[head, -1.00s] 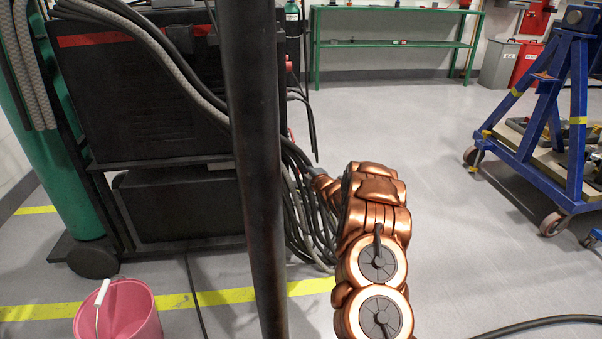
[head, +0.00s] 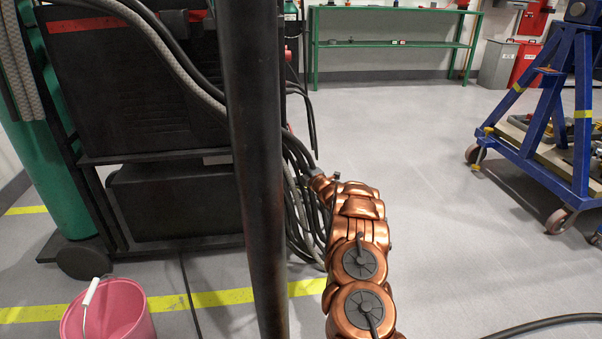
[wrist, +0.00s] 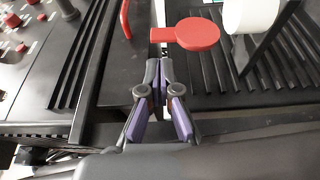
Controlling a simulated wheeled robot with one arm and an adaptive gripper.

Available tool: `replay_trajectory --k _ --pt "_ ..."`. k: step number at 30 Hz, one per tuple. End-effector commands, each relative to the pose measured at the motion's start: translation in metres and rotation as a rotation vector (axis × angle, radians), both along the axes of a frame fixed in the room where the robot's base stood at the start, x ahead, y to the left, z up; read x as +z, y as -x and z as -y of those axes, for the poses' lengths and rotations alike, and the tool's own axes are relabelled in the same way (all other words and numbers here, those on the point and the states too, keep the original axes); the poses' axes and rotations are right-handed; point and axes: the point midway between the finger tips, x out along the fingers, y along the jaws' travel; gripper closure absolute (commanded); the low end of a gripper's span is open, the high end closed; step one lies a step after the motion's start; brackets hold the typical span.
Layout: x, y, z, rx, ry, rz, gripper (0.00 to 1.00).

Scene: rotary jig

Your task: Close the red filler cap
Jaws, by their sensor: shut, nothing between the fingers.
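A red cap (wrist: 197,34), a flat round disc with a short arm to its left, shows near the top of the wrist view. A white cylinder (wrist: 250,14) stands just right of it, and the disc does not cover it. My gripper (wrist: 161,70) is shut and empty, its tips together just below the cap's arm. Whether the tips touch the arm I cannot tell. In the head view the gripper and the cap cannot be made out; my copper arm reaches toward the black machine (head: 130,95).
Cables hang at the machine's right side. A red curved handle (wrist: 126,18) and a panel of knobs (wrist: 25,40) lie left in the wrist view. A pink bucket (head: 108,312) stands front left, a blue wheeled stand (head: 545,140) at right. Open floor lies between.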

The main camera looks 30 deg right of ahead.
Motion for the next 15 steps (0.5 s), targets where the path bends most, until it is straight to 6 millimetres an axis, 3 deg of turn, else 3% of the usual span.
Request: replay_trajectory --k 15 --pt "0.0 -0.04 0.0 0.003 0.002 0.0 1.0"
